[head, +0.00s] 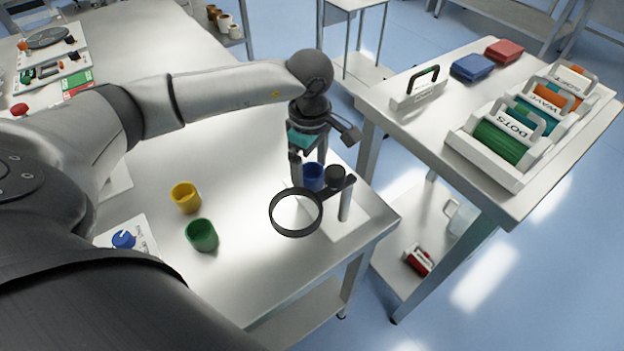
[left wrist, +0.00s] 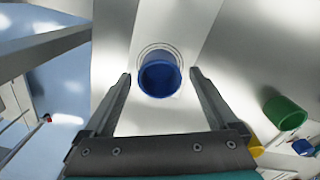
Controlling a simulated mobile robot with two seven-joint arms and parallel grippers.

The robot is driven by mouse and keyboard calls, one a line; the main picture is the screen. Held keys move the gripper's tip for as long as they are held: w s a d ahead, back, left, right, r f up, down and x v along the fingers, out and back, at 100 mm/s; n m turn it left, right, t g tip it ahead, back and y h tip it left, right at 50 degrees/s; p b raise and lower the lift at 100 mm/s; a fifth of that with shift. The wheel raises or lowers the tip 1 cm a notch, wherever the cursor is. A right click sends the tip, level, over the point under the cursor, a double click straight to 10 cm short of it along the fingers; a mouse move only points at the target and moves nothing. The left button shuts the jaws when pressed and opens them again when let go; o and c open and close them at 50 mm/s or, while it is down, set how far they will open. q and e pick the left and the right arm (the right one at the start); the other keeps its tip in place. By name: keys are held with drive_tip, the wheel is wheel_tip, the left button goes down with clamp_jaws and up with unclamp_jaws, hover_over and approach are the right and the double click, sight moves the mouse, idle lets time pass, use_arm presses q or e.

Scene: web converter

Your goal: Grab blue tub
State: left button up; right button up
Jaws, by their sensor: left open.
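The blue tub (head: 314,178) stands upright near the right end of the white table, partly hidden behind my left gripper and a dark ring-shaped magnifier. In the left wrist view the blue tub (left wrist: 159,78) shows its open mouth, centred between the fingertips. My left gripper (head: 308,160) points down at the tub; its fingers are open, and in the left wrist view the left gripper (left wrist: 160,76) has one fingertip to each side of the tub. I see no finger touching it. My right gripper is not in view.
The magnifier (head: 297,234) on its post (head: 345,204) stands close in front of the blue tub. A yellow tub (head: 186,198) and a green tub (head: 202,235) stand to the left. A second table (head: 420,125) with labelled holders is at the right, across a gap.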

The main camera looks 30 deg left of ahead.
use_arm(q)
drive_tip(key=shift+f, duration=0.25)
clamp_jaws()
drive_tip(key=shift+r, duration=0.1)
idle(0.5)
drive_tip(key=shift+r, duration=0.1)
